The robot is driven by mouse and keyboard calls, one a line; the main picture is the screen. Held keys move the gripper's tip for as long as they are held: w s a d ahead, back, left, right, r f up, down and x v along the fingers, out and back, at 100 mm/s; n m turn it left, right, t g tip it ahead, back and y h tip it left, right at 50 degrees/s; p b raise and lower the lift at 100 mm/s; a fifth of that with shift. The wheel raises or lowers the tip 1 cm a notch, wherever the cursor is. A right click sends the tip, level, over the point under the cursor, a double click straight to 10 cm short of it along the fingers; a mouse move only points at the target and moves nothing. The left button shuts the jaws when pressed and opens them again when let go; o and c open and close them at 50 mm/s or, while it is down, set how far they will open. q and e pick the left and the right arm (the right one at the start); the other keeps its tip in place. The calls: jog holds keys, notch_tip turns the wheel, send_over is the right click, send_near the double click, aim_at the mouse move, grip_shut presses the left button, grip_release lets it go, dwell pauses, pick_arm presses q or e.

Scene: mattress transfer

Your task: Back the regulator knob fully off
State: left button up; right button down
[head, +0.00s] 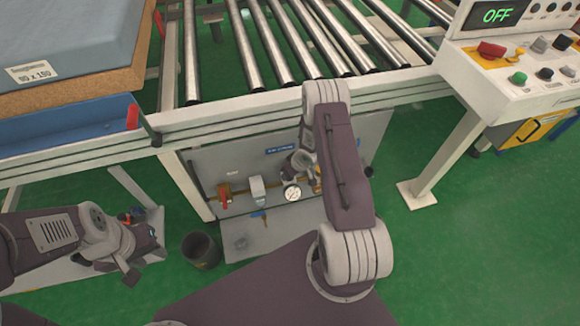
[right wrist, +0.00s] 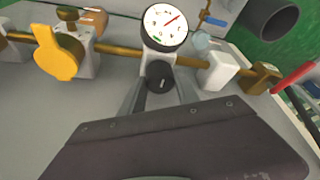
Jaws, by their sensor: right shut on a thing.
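The regulator knob (right wrist: 160,75) is a small black round knob below the white-faced pressure gauge (right wrist: 165,27) in the right wrist view. The gauge's red needle points up and right. My right gripper (right wrist: 159,88) is shut on the knob, one finger on each side. In the head view the gauge (head: 292,193) shows on the panel under the conveyor, while my right arm hides the knob. My left gripper (head: 144,264) is at the lower left, away from the panel; its jaw gap is unclear.
A brass pipe carries a yellow valve handle (right wrist: 56,52) and a red valve (head: 223,195). A dark bin (head: 200,250) stands on the floor left of the panel. The roller conveyor frame (head: 250,107) runs above. A control console (head: 520,75) reading OFF stands right.

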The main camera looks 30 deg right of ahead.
dwell(0.3)
jog(key=c, duration=0.9)
grip_release()
jog(key=p+v, duration=0.4)
jog(key=v, duration=0.5)
